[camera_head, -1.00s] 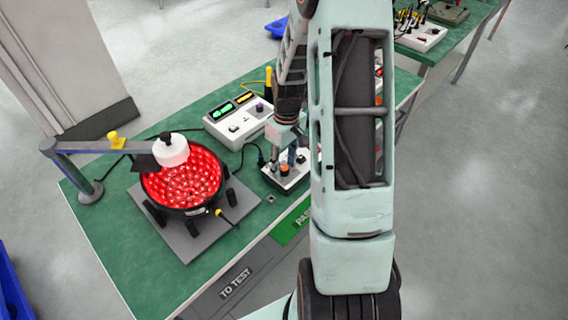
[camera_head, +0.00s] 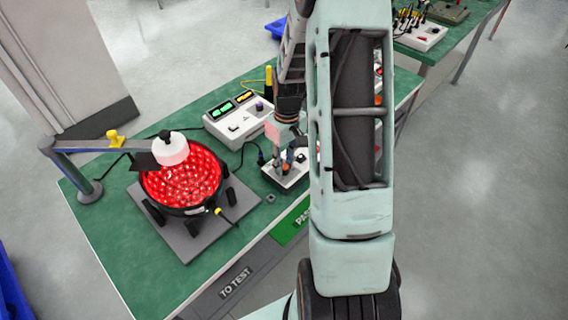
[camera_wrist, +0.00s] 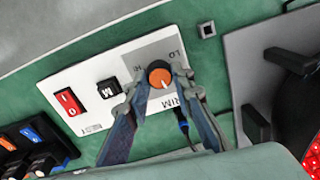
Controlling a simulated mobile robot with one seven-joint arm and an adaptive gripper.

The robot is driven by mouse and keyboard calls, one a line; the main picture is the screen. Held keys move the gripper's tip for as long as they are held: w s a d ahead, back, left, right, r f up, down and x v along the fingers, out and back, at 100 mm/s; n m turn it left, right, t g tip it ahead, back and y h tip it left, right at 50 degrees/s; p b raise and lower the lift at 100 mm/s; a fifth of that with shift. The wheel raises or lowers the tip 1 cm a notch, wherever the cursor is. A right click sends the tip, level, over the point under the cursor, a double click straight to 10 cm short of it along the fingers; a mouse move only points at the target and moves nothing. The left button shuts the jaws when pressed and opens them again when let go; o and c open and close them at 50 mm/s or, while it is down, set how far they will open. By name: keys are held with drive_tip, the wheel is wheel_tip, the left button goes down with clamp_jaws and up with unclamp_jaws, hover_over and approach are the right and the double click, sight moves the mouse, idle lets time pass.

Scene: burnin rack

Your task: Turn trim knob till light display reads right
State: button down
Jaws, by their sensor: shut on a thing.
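The orange trim knob (camera_wrist: 159,80) with a white pointer mark sits on a white control box (camera_wrist: 77,74), on a grey patch lettered "TRIM" and "LO". My gripper (camera_wrist: 160,73) has one finger on each side of the knob and is shut on it. In the head view my gripper (camera_head: 286,157) reaches down to the small control box, partly hiding it. The light display (camera_head: 222,111) is a lit green readout on a white meter box (camera_head: 236,126), with an amber readout (camera_head: 244,97) beside it. The digits are too small to read.
A round lamp (camera_head: 181,187) glows red on a grey plate (camera_head: 186,247) at left, under a white dome on a bracket arm (camera_head: 100,145). A red switch (camera_wrist: 69,101) and a black button (camera_wrist: 108,88) sit beside the knob. Cables cross the green bench.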

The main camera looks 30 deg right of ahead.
sight(286, 165)
drive_tip(key=m+b, duration=0.1)
drive_tip(key=m, duration=0.4)
drive_tip(key=shift+b, duration=0.4)
drive_tip(key=shift+d+m, duration=0.1)
drive_tip(key=shift+m, duration=0.3)
drive_tip(key=c, duration=1.7)
unclamp_jaws()
drive_tip(key=shift+o, duration=0.2)
wheel_tip(286, 165, up, 12)
drive_tip(key=shift+d, duration=0.25)
